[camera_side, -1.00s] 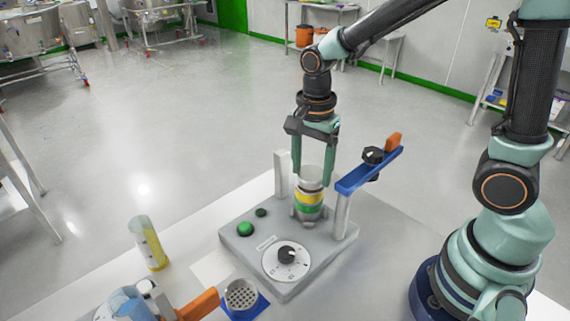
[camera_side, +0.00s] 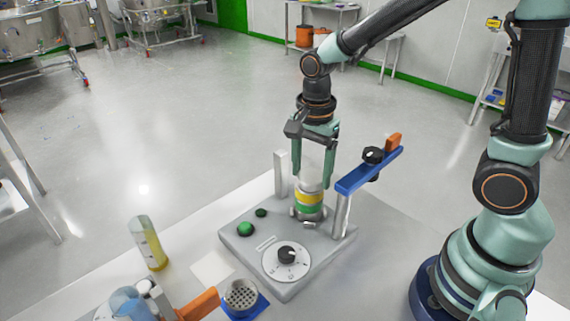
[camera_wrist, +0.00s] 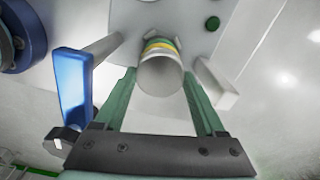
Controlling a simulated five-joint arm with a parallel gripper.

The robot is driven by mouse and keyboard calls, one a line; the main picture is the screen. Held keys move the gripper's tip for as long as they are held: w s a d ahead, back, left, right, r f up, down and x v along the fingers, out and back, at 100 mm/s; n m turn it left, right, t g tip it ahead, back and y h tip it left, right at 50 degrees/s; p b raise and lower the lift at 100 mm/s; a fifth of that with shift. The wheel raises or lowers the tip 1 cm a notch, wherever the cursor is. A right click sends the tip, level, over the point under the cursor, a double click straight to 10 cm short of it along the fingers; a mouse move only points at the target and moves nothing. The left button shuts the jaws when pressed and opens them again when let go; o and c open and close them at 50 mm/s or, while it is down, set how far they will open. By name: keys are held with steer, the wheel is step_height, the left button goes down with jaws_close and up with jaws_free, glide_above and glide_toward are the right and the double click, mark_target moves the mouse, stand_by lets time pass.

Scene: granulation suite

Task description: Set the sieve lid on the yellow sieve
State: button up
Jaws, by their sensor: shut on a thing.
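My gripper (camera_side: 312,180) points down over the sieve stack, with its two green fingers on either side of a pale, partly see-through cylinder, which I take to be the sieve lid (camera_side: 313,168). The fingers are shut on it. The yellow sieve (camera_side: 309,197) is a yellow band just below the fingertips, above a green band (camera_side: 309,210), standing upright on the grey shaker base. In the wrist view, the pale cylinder (camera_wrist: 160,78) lies between the fingers (camera_wrist: 158,80), with the yellow band (camera_wrist: 158,46) just beyond it. Whether the lid touches the yellow sieve is hard to tell.
The shaker base (camera_side: 328,242) has a dial (camera_side: 286,261), green button (camera_side: 245,229), pale upright post (camera_side: 281,174) at left and blue bar (camera_side: 368,170) at right, both close to the fingers. A cylinder of yellow liquid (camera_side: 149,242) and a perforated cup (camera_side: 241,296) stand in front left.

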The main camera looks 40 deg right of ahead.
mark_target(313, 175)
stand_by(0.4)
steer(key=o, duration=1.4)
steer(key=shift+r, duration=3.95)
steer(key=shift+s+d+r+n, duration=0.1)
steer(key=shift+d+r+n, duration=0.1)
steer(key=shift+n, duration=0.2)
steer(key=s+d+r+n+t, duration=0.3)
steer(key=s+d+n+t, duration=0.1)
steer(key=n, duration=1.1)
steer(key=shift+s+d+r+t, duration=0.2)
steer(key=shift+s+r+t, duration=0.2)
steer(key=shift+t, duration=0.4)
